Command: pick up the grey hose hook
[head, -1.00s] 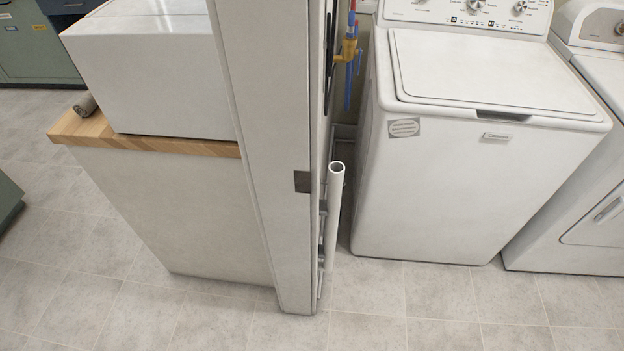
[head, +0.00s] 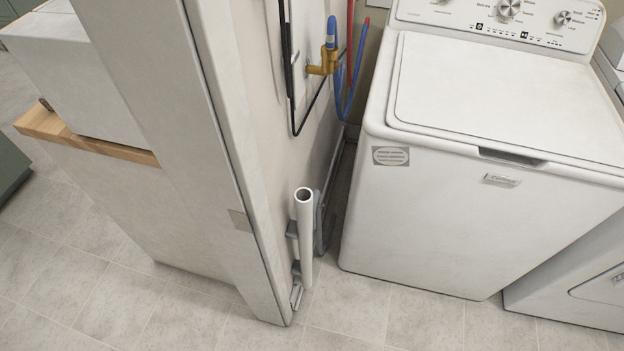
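A grey curved piece (head: 321,225), which looks like the grey hose hook, stands low in the gap between the wall end and the washer. It is just right of and behind an upright white pipe (head: 304,235) with an open top. The pipe partly hides it, and I cannot tell whether the two touch or how the piece is held. Neither of my grippers is in view.
A white washer (head: 480,225) stands right of the narrow gap. A wall end (head: 215,150) borders it on the left. Blue and red hoses and a brass valve (head: 322,66) hang above. A wood-topped counter (head: 95,145) is at left. The tiled floor (head: 390,325) in front is clear.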

